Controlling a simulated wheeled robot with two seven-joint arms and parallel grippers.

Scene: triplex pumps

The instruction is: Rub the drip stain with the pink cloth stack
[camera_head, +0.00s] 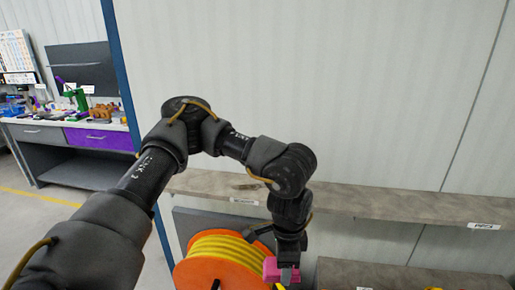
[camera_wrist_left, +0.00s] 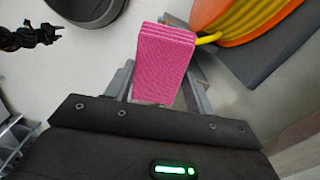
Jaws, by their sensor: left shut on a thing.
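The pink cloth stack (camera_head: 270,268) is a small layered block, low in the middle of the head view. My left gripper (camera_head: 284,274) is shut on it and points downward, in front of an orange reel. In the left wrist view the pink cloth stack (camera_wrist_left: 163,60) sits between the fingers of the left gripper (camera_wrist_left: 160,80). A small brownish patch (camera_head: 246,186) shows on the grey-brown shelf; I cannot tell whether it is the drip stain. My right gripper is not seen in the head view.
The shelf (camera_head: 400,206) runs along the pale wall behind my arm. An orange reel with yellow hose (camera_head: 205,272) stands below it, beside the gripper. A lower ledge (camera_head: 400,275) is at the right. A workbench (camera_head: 60,128) with tools stands far left.

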